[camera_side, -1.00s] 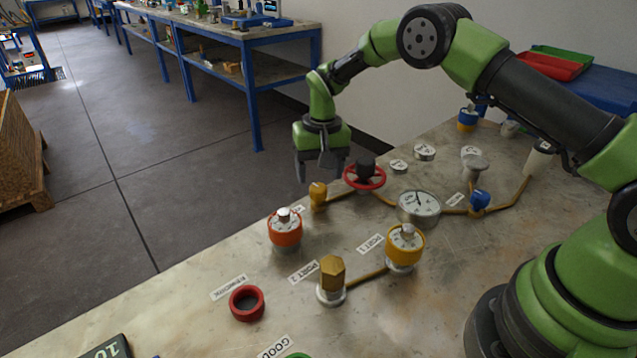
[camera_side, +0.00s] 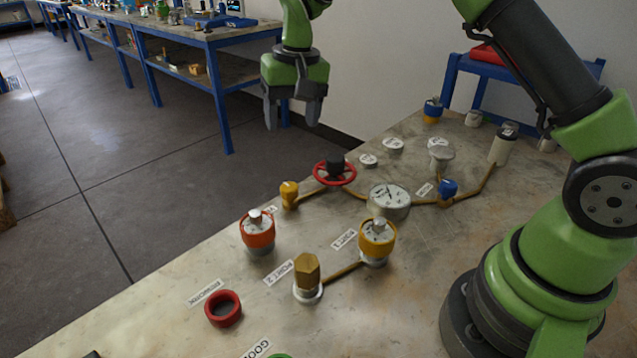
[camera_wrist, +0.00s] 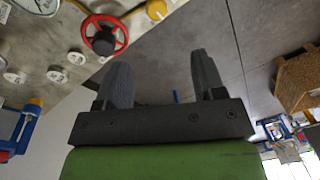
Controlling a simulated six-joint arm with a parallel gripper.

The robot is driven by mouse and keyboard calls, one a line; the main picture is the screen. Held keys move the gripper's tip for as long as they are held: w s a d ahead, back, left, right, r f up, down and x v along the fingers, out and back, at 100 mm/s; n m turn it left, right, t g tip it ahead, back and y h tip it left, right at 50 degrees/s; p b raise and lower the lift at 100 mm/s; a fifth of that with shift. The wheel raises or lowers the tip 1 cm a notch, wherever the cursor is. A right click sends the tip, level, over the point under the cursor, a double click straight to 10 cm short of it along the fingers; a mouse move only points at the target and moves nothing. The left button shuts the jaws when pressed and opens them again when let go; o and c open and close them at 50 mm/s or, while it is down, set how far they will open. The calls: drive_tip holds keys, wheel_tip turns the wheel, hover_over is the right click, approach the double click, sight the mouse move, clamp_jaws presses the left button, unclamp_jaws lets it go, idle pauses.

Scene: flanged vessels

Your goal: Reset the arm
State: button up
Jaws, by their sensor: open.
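My gripper (camera_side: 292,112) hangs in the air above and beyond the far left edge of the bench, fingers down, in the side view. Its two fingers stand apart with nothing between them; this also shows in the wrist view (camera_wrist: 160,85). The red valve wheel (camera_side: 335,172) is below and to the right of it, apart from the fingers. In the wrist view the wheel (camera_wrist: 104,36) lies at the upper left, clear of the fingers.
The bench carries an orange-collared vessel (camera_side: 257,232), a yellow-collared vessel (camera_side: 377,241), a brass hex fitting (camera_side: 307,272), a gauge (camera_side: 389,199), a red ring (camera_side: 223,309) and a blue-handled valve (camera_side: 447,188). Open floor (camera_side: 110,170) lies left of the bench.

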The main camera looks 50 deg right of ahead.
drive_tip(key=s+r+t, duration=0.3)
drive_tip(key=s+r, duration=0.9)
drive_tip(key=r, duration=0.1)
drive_tip(key=s+a+n+t+y, duration=0.1)
drive_tip(key=s+t, duration=0.2)
drive_tip(key=s, duration=1.1)
drive_tip(key=shift+s+a, duration=0.25)
